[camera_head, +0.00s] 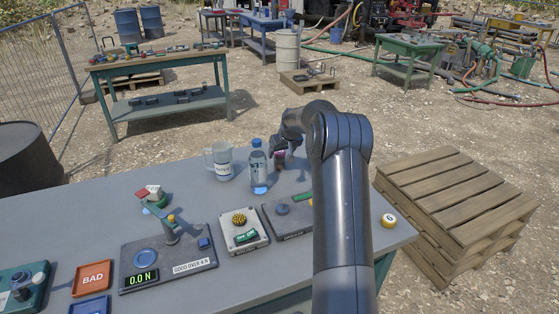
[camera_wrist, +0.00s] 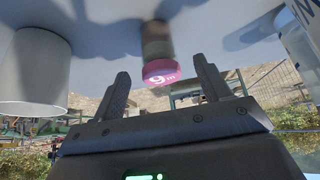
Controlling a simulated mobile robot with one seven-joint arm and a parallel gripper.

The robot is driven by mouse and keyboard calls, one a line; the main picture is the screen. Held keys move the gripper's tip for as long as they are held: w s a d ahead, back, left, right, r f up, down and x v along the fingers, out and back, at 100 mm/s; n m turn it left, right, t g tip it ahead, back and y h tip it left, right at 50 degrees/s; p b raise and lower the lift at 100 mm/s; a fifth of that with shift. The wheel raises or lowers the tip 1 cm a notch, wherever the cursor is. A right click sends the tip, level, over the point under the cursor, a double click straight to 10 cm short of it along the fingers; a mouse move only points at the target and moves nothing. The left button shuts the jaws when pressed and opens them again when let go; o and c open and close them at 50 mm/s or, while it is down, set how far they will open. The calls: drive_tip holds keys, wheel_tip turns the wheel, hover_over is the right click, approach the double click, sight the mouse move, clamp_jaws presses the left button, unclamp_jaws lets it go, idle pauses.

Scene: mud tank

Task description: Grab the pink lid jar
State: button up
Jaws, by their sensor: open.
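The pink lid jar (camera_wrist: 159,72) shows in the wrist view, where the picture is upside down. Its pink lid bears a white "9" and its darker body meets the grey tabletop. In the head view a small pinkish part of the jar (camera_head: 281,155) shows under my gripper (camera_head: 279,143), just right of the water bottle. In the wrist view my gripper (camera_wrist: 161,68) is open, with one finger on each side of the lid in the picture. I cannot tell how much depth separates the fingers and the jar. No contact is visible.
A clear bottle (camera_head: 258,168) with a blue cap and a whitish mug (camera_head: 219,161) stand close by on the left. Grey device panels (camera_head: 243,231) lie nearer on the table (camera_head: 80,205).

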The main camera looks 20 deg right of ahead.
sight(280, 153)
drive_tip(key=shift+w+x, duration=0.25)
drive_tip(key=shift+x, duration=2.1)
drive_tip(key=shift+r, duration=0.15)
drive_tip(key=shift+c, duration=0.2)
drive_tip(key=c, duration=1.1)
drive_tip(key=shift+r, duration=0.15)
